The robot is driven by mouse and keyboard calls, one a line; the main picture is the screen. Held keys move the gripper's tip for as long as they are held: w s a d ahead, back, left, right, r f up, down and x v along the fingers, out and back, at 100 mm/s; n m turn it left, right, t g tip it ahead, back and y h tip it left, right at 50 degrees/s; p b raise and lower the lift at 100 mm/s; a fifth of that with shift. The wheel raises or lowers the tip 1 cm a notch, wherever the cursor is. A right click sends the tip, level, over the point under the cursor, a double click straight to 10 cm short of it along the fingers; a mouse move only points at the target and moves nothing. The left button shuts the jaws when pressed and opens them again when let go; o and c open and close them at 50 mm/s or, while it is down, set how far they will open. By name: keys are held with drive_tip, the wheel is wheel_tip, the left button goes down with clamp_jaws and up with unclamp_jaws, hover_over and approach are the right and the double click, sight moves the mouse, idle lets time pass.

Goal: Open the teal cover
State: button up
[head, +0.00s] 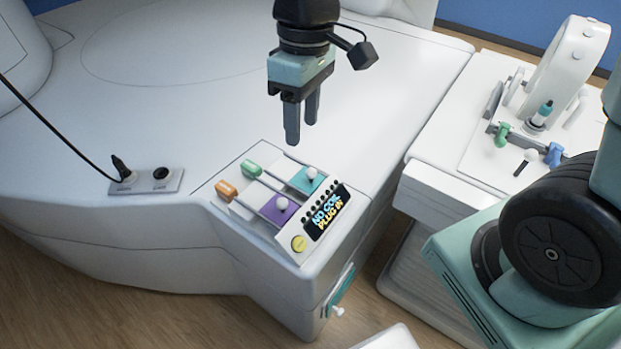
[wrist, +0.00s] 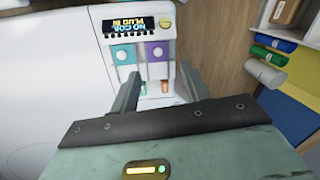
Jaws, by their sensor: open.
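The teal cover (head: 305,182) is a small flat square with a white knob on the console panel, beside the display. It also shows in the wrist view (wrist: 124,55), left of the purple cover (wrist: 158,51). The purple cover (head: 279,208) has its own white knob, nearer the front in the head view. My gripper (head: 301,130) is open and empty, fingers pointing down, above and behind the panel and clear of the teal cover. Its two fingers (wrist: 159,72) show in the wrist view. I cannot tell what lies under the covers.
A green handle (head: 251,168) and an orange handle (head: 227,190) lie at the panel's left side. The display (head: 327,213) reads "NO COIL PLUG IN". A yellow button (head: 299,243) is near the front corner. A cable plug (head: 122,168) stands at left. A white side table (head: 440,150) stands right.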

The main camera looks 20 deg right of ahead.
drive_tip(key=b, duration=0.3)
hover_over(311, 169)
drive_tip(key=w+d, duration=0.2)
drive_tip(key=d, duration=0.1)
wheel_tip(311, 169, down, 5)
drive_tip(key=shift+y, duration=0.3)
drive_tip(key=a+f, duration=0.1)
drive_tip(key=f, duration=0.4)
drive_tip(key=s+a+f+p, duration=0.1)
drive_tip(key=f, duration=1)
drive_tip(key=shift+s+a+f, duration=0.4)
clamp_jaws()
drive_tip(key=w+a, duration=0.1)
drive_tip(key=w, duration=0.1)
drive_tip(key=w+a, duration=0.1)
drive_tip(key=w, duration=0.1)
drive_tip(key=w+a, duration=0.1)
drive_tip(key=w, duration=0.1)
drive_tip(key=shift+a+p, duration=0.15)
drive_tip(key=shift+p, duration=0.25)
unclamp_jaws()
